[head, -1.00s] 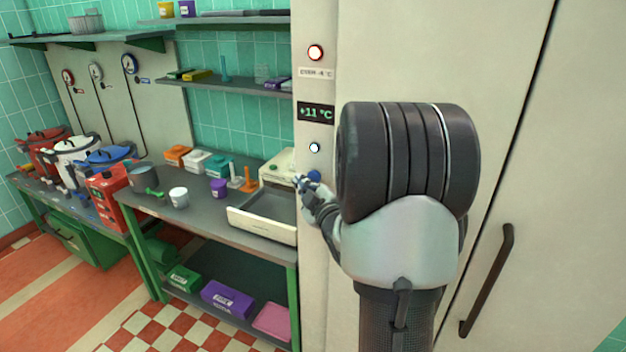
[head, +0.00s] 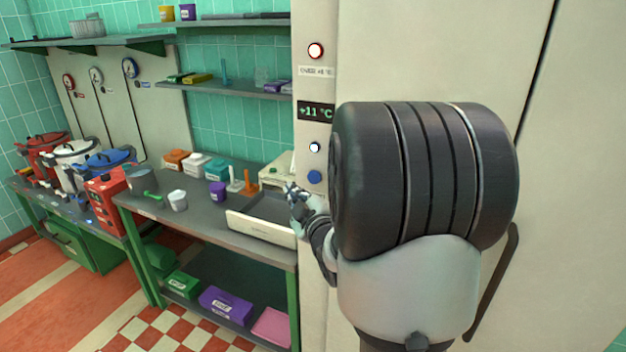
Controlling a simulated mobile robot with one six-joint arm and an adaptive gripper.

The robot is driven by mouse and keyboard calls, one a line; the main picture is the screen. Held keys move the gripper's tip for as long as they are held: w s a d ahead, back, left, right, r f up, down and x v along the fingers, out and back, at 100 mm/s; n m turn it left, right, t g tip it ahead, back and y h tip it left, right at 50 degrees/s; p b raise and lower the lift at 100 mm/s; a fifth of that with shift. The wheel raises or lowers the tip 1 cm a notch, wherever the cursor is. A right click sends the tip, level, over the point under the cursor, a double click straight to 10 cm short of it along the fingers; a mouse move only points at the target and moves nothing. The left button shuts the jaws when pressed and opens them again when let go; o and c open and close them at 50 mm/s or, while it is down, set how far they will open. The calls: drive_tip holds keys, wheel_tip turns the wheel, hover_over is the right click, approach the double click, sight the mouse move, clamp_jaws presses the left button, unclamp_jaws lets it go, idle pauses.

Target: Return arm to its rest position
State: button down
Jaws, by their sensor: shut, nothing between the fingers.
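My gripper (head: 294,190) is in the head view, left of my large dark arm joint. It is shut and empty, in front of the tall cream cabinet's left edge and above the tray on the bench. A blue button (head: 314,177) on the cabinet panel (head: 316,230) shows just right of the gripper, apart from it in the picture. My arm hides much of the cabinet front.
The cabinet has a red light (head: 315,50), a display reading +11 °C (head: 316,112) and a dark door handle (head: 497,285) partly behind my arm. A grey bench (head: 180,222) at left holds a shallow tray (head: 262,228), cups and small boxes.

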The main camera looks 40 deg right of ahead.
idle(0.4)
drive_tip(key=s+a+m+g+y, duration=0.1)
drive_tip(key=s+a+m+g, duration=0.15)
drive_tip(key=a, duration=0.45)
drive_tip(key=s+a+m+g+y, duration=0.1)
drive_tip(key=s+a+g+y, duration=0.15)
drive_tip(key=a, duration=0.55)
drive_tip(key=s+a+f+m+g+y, duration=0.1)
drive_tip(key=s+a+g, duration=0.2)
drive_tip(key=s+a, duration=0.4)
drive_tip(key=s+a+f+m+g+y, duration=0.1)
drive_tip(key=s+a, duration=0.6)
drive_tip(key=s, duration=0.7)
drive_tip(key=shift+s+a+f+g+y, duration=0.25)
drive_tip(key=shift+f+g+y, duration=0.25)
drive_tip(key=shift+g, duration=0.7)
